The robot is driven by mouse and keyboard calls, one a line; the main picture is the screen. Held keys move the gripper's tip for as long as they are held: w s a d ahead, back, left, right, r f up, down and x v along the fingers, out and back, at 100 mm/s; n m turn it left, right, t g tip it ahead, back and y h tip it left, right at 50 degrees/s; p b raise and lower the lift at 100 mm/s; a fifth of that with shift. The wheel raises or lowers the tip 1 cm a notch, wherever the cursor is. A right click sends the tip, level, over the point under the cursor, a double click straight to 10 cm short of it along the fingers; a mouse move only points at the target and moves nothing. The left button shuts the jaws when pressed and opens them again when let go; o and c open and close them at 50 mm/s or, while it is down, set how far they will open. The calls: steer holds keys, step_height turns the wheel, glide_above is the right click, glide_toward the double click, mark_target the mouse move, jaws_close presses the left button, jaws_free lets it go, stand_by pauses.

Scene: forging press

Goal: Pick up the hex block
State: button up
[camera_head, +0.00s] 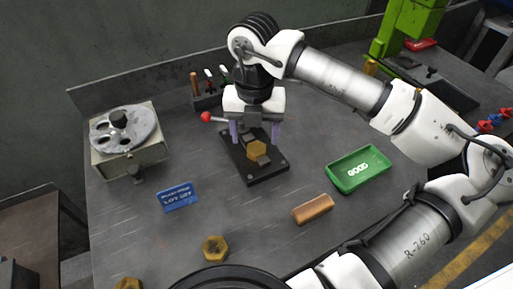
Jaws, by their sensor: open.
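A yellow-brown hex block (257,149) sits on a dark fixture plate (268,176) in the middle of the table. A second hex block (215,248) lies on the bare table toward the front, and a third (127,284) is cut off by the bottom edge of the picture. My gripper (255,132) points down over the back of the fixture, with its two lilac fingers apart and open. The fingers appear behind and to either side of the block on the fixture. I cannot tell their exact height or whether they touch anything.
A green tray marked GOOD (336,181) and an orange-brown block (313,209) lie to the right. A blue lot card (178,196) and a machine with a round plate (127,135) are left. A red-knobbed lever (207,117) and a tool rack (207,101) stand near my gripper.

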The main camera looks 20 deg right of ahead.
mark_target(257, 149)
steer(key=f, duration=0.1)
steer(key=f+p, duration=0.1)
steer(key=f, duration=0.3)
steer(key=shift+w+d+p, duration=0.3)
steer(key=shift+c, duration=0.4)
steer(key=c, duration=1.2)
